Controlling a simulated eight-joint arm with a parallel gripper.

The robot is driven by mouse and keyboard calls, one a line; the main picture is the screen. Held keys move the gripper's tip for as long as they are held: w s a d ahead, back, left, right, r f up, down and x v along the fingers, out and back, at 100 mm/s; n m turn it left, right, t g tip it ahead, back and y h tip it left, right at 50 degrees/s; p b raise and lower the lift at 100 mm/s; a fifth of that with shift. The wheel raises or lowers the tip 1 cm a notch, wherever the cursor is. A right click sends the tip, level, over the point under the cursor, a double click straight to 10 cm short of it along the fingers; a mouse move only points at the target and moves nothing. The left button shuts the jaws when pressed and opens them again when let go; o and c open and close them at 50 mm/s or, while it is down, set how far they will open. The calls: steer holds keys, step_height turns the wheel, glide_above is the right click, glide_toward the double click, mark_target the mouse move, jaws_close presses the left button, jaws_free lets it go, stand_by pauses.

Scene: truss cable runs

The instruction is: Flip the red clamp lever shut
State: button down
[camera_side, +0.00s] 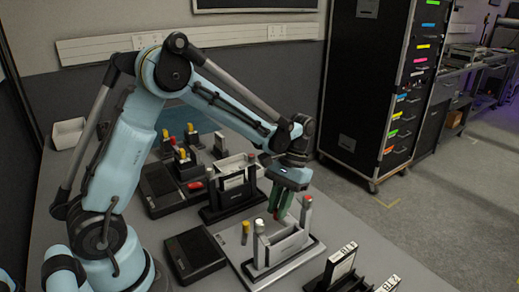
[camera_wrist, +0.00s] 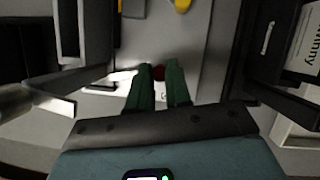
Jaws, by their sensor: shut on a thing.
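My gripper (camera_side: 281,212) reaches down with green fingers over the near light-grey clamp fixture (camera_side: 318,250). A white-tipped post (camera_side: 259,226) and a yellow-tipped post (camera_side: 245,227) stand at the fixture's left.
A dark fixture (camera_side: 212,214) with a pale block stands behind. Flat black boxes (camera_side: 195,252) lie to the left. Several yellow- and red-tipped posts (camera_side: 191,130) stand farther back. A black rack of labelled cards (camera_side: 343,263) is at the front right. A yellow piece (camera_wrist: 182,5) shows in the wrist view.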

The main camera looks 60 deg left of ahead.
steer(key=shift+w+m+y, duration=0.2)
steer(key=shift+m+y, duration=0.1)
steer(key=shift+m, duration=0.3)
steer(key=c, duration=1.3)
jaws_free()
steer(key=shift+c, duration=0.2)
steer(key=shift+r, duration=0.1)
steer(key=v, duration=1.2)
steer(key=shift+w, duration=0.1)
